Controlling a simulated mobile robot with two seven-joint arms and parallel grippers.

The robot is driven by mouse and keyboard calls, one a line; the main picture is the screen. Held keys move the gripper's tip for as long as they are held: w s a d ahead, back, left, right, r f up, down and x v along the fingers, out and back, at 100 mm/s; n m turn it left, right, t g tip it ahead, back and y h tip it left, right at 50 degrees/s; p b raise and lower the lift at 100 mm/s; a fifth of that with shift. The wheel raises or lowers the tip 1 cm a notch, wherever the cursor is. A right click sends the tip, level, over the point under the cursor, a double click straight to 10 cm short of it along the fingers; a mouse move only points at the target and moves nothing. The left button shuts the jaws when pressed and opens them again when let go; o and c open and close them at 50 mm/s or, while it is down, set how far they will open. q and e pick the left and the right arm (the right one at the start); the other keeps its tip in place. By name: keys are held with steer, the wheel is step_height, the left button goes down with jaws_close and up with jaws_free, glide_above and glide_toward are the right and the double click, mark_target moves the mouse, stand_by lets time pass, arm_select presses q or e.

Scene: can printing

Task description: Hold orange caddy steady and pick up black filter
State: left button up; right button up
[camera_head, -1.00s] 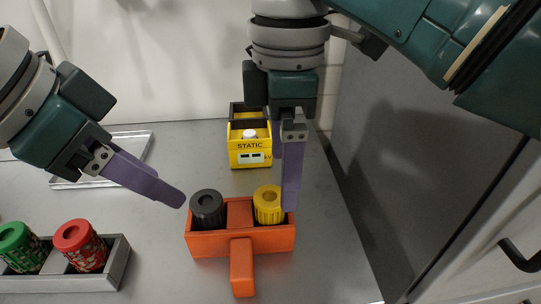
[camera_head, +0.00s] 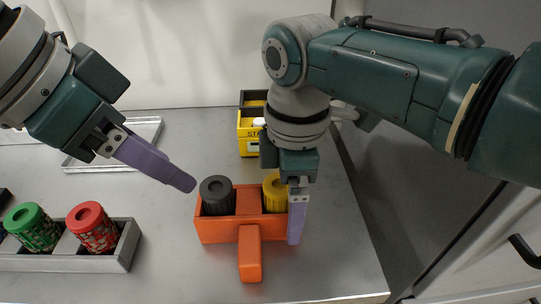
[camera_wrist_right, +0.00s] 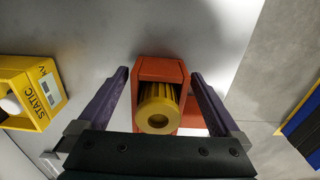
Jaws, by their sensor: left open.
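The orange caddy (camera_head: 249,233) stands on the grey table with its handle toward me. The black filter (camera_head: 217,196) sits upright in its left compartment. A yellow filter (camera_head: 274,192) sits in its right compartment and also shows in the right wrist view (camera_wrist_right: 158,108). My left gripper (camera_head: 183,180) is open and empty, its purple fingers just left of the black filter, apart from it. My right gripper (camera_head: 297,218) is at the caddy's right end. In the right wrist view its fingers (camera_wrist_right: 160,75) are spread on either side of the caddy end, with gaps visible.
A grey rack (camera_head: 124,255) with red (camera_head: 93,227) and green (camera_head: 33,227) canisters stands at the left. A yellow box marked STATIC (camera_head: 248,134) stands behind the caddy, partly hidden by my right arm. A metal tray (camera_head: 146,130) lies at the back left.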

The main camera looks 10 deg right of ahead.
jaws_close()
stand_by(0.6)
stand_by(0.5)
